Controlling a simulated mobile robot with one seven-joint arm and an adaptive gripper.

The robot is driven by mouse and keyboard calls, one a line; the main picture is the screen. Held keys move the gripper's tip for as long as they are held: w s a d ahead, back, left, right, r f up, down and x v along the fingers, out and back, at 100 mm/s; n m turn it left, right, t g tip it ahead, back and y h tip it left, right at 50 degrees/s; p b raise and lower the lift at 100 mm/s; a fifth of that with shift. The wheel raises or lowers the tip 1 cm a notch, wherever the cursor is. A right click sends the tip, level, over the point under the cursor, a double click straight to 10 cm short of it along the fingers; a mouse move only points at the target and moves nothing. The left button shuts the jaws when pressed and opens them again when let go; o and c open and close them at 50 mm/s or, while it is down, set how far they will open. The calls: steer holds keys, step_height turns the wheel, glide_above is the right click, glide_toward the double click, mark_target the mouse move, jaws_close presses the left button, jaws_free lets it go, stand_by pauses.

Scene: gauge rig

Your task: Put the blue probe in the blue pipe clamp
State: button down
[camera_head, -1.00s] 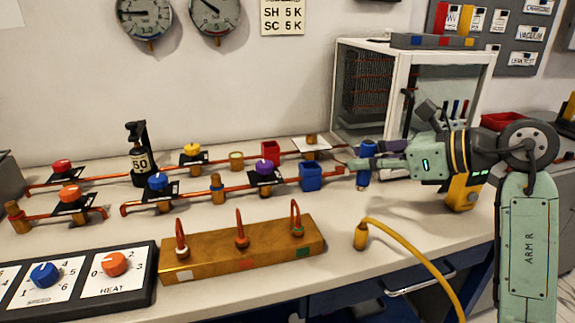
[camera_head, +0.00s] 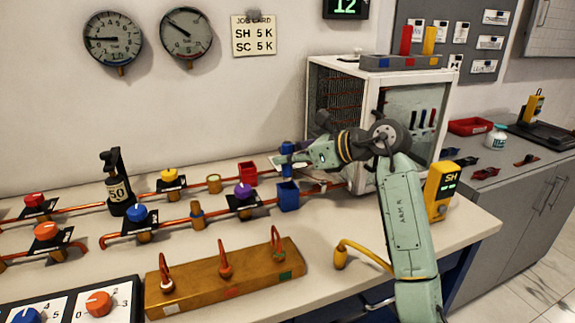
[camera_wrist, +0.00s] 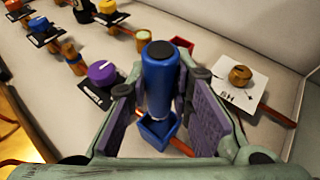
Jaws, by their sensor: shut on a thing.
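The blue probe (camera_wrist: 159,75) is upright between the purple pads of my gripper (camera_wrist: 158,90) in the wrist view. In the head view the probe (camera_head: 287,158) shows in my gripper (camera_head: 290,160), above the blue pipe clamp. The blue pipe clamp (camera_head: 288,197) is an open-topped blue box on the front copper pipe. In the wrist view the clamp (camera_wrist: 158,133) shows around the probe's lower end. I cannot tell how far the tip reaches into it.
A red box clamp (camera_head: 247,173) stands on the rear pipe, behind the blue one. A purple valve (camera_head: 243,192) is to the left. A brass-coloured block with hooks (camera_head: 225,273) lies in front. The white cabinet (camera_head: 440,85) stands behind my arm.

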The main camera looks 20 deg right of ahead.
mark_target(287, 179)
step_height(287, 179, down, 3)
steer(key=shift+f+p, duration=0.1)
steer(key=shift+p, duration=0.5)
steer(key=shift+f, duration=0.15)
steer(key=shift+f+b, duration=0.2)
steer(key=shift+b, duration=0.1)
steer(key=c, duration=1.4)
jaws_free()
steer(key=shift+c, duration=0.2)
steer(key=shift+r, duration=0.2)
steer(key=b+v, duration=0.2)
steer(key=v, duration=1)
